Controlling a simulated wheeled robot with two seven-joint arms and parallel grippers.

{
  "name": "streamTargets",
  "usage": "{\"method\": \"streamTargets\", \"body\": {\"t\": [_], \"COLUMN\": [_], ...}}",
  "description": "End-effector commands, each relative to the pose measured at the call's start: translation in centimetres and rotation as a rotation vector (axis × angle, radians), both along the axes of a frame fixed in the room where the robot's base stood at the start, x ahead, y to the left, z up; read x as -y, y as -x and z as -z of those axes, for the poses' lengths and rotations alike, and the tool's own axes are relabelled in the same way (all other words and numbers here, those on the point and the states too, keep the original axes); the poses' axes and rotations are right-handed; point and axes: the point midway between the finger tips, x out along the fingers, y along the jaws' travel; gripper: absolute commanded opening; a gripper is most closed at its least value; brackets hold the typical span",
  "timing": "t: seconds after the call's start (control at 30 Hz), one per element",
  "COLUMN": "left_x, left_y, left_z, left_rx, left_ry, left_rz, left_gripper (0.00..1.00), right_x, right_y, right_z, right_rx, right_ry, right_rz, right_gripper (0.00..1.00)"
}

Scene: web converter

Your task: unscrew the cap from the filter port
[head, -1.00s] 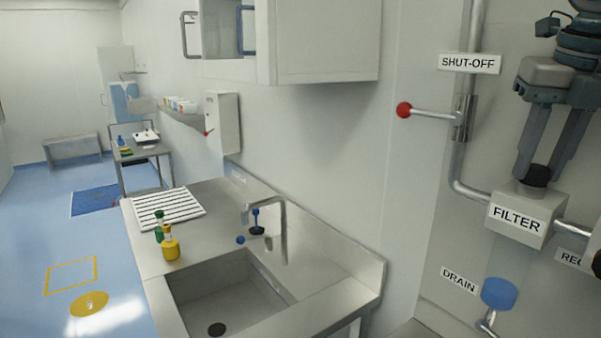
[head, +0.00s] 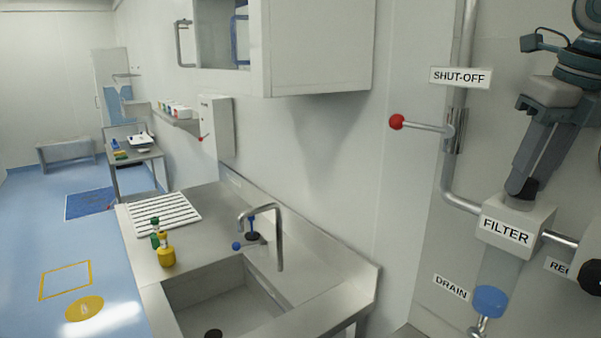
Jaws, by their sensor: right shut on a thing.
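The white filter housing (head: 530,228) with a "FILTER" label sits on the wall pipe at the right. My left gripper is not in view.
A red-knobbed shut-off lever (head: 398,122) sticks out left of the filter. A blue drain cap (head: 489,300) is below it, and a dark round knob (head: 592,277) is at the right edge. A sink (head: 225,300) and counter stand to the left.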

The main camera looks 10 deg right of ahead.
Motion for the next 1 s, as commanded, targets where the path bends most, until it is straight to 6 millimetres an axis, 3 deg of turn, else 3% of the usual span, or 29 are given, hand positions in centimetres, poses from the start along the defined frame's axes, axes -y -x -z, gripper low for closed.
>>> {"method": "streamTargets", "body": {"t": [0.47,1.0], "left_x": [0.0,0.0], "left_y": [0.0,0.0], "left_z": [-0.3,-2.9], "left_rx": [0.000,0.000], "left_ry": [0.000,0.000], "left_rz": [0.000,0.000], "left_gripper": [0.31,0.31], "right_x": [0.1,0.2], "right_y": [0.0,0.0], "right_z": [0.0,-0.2], "right_rx": [-0.002,-0.002], "right_ry": [0.000,-0.006], "right_rz": [-0.032,-0.321], "right_gripper": [0.00,0.00]}}
